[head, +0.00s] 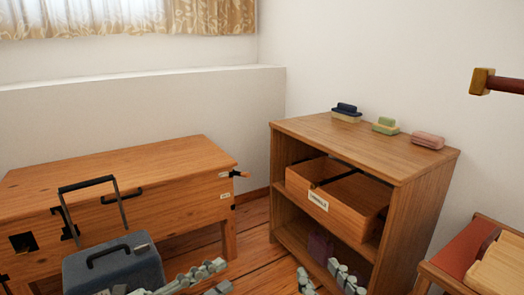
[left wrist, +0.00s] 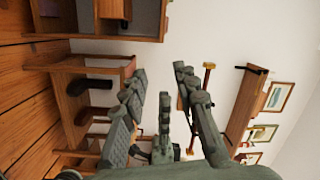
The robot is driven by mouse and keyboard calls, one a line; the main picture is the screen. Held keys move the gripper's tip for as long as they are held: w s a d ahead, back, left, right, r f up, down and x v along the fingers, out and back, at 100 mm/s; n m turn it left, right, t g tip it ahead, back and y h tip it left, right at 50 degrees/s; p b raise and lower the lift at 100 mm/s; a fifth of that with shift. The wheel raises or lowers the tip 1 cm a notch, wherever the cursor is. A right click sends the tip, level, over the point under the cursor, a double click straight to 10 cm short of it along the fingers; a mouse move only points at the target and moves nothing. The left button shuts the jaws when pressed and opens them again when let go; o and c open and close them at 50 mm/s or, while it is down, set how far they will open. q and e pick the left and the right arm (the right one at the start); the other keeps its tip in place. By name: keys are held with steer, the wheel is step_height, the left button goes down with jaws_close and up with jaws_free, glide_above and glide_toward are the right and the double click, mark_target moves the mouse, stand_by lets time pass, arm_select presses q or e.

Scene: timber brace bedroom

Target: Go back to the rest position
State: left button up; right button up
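My left gripper (head: 222,275) is at the bottom of the head view, just right of a blue-grey case. Its fingers are apart and nothing is between them. In the left wrist view its grey jointed fingers (left wrist: 163,82) are also spread and empty. My right gripper (head: 320,270) is at the bottom centre of the head view, in front of the wooden shelf unit (head: 420,215). Its fingers are spread, with nothing seen between them. The lower parts of both grippers are cut off by the frame edge.
The blue-grey case (head: 115,268) stands before a wooden bench (head: 130,165). A labelled wooden box (head: 335,200) juts from the shelf unit. Dark blue (head: 346,109), green (head: 386,125) and pink (head: 428,140) blocks lie on top. A red-seated piece (head: 460,255) is at right.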

steer(key=d+f+g+h+p, duration=0.2)
steer(key=d+f+g+p, duration=0.1)
steer(key=f, duration=0.4)
steer(key=d+f+g+h+p, duration=0.1)
steer(key=d+f+g+p, duration=0.15)
steer(key=f, duration=0.45)
arm_select(q)
steer(key=s+a+f+n+g+y+p, duration=0.1)
steer(key=s+a+f+n+g+y, duration=0.2)
steer(key=s+a+f+n+y, duration=0.1)
steer(key=s+a+f+n+g+y+p, duration=0.2)
steer(key=s+a+f+n+y, duration=0.3)
steer(key=a+f+n, duration=0.3)
steer(key=s+a+f+n+g+y+p, duration=0.1)
steer(key=s+a+f+n+g+y, duration=0.2)
steer(key=f+n, duration=0.8)
steer(key=s+a+f+y, duration=0.2)
steer(key=a+y, duration=0.1)
steer(key=shift+a+g, duration=0.3)
steer(key=shift+a, duration=0.05)
arm_select(e)
steer(key=s+d+f+m+g+h, duration=0.2)
steer(key=s+d+f+g+h, duration=0.1)
steer(key=s+d+f+g, duration=0.5)
steer(key=s+d+f, duration=0.3)
steer(key=s+f, duration=0.1)
steer(key=f, duration=0.1)
steer(key=shift+s+d+f+h, duration=0.15)
steer(key=shift+d+h, duration=0.15)
